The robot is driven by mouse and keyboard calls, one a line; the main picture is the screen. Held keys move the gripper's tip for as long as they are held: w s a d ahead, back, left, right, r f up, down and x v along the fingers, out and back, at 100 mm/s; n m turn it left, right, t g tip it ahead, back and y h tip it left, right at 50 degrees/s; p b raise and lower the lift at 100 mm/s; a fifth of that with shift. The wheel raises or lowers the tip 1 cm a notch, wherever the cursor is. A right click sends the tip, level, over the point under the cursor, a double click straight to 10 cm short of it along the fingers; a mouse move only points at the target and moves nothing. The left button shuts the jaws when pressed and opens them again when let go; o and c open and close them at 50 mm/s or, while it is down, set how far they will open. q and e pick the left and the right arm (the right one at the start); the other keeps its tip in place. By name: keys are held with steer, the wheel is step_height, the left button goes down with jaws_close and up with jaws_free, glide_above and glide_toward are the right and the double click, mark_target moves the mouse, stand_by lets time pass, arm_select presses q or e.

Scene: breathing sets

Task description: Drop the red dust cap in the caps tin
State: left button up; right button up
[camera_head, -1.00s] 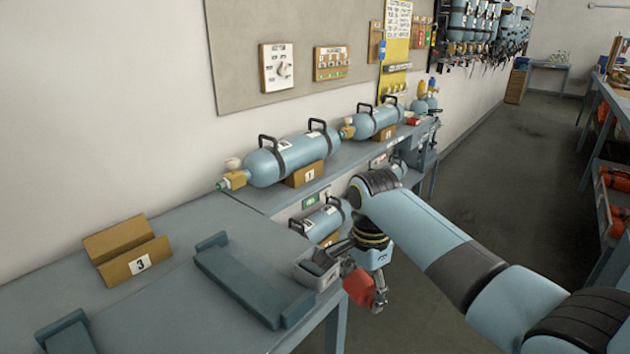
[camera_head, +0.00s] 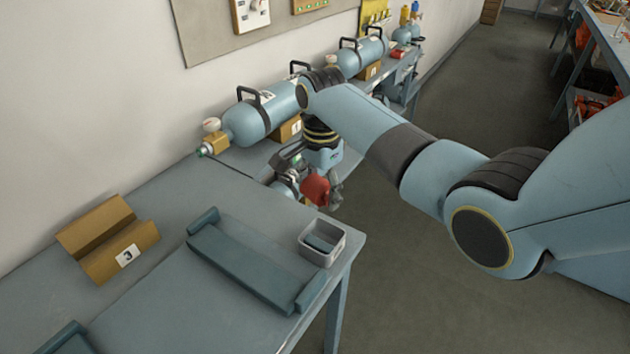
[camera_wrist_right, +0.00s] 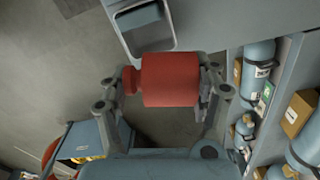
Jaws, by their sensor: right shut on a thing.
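The red dust cap (camera_wrist_right: 170,79) is clamped between the fingers of my right gripper (camera_wrist_right: 164,84) in the right wrist view. In the head view the red cap (camera_head: 316,189) hangs at the right gripper (camera_head: 321,187), behind and above the grey tin. The caps tin (camera_head: 334,243) is a small open grey box at the table's right corner, with something dark inside. In the right wrist view the tin (camera_wrist_right: 169,22) lies just beyond the cap, at the top. The cap is apart from the tin. My left gripper does not show.
A blue-grey cradle (camera_head: 245,268) lies on the table (camera_head: 165,205) left of the tin. A wooden block marked 3 (camera_head: 108,240) stands further left. Blue cylinders (camera_head: 250,120) with black handles lie on the bench behind. The floor (camera_head: 440,290) right of the table is clear.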

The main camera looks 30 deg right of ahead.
mark_target(320, 205)
steer(key=shift+s+f, duration=0.15)
steer(key=shift+f, duration=0.8)
steer(key=shift+f+b, duration=0.85)
steer(key=shift+b, duration=0.1)
steer(key=shift+f+b, duration=0.7)
steer(key=shift+b, duration=0.1)
steer(key=o, duration=0.9)
steer(key=shift+o, duration=0.2)
steer(key=shift+r, duration=0.4)
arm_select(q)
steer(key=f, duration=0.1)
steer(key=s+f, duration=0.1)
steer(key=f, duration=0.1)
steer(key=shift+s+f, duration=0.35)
arm_select(e)
step_height(320, 205, up, 11)
steer(key=shift+r, duration=0.15)
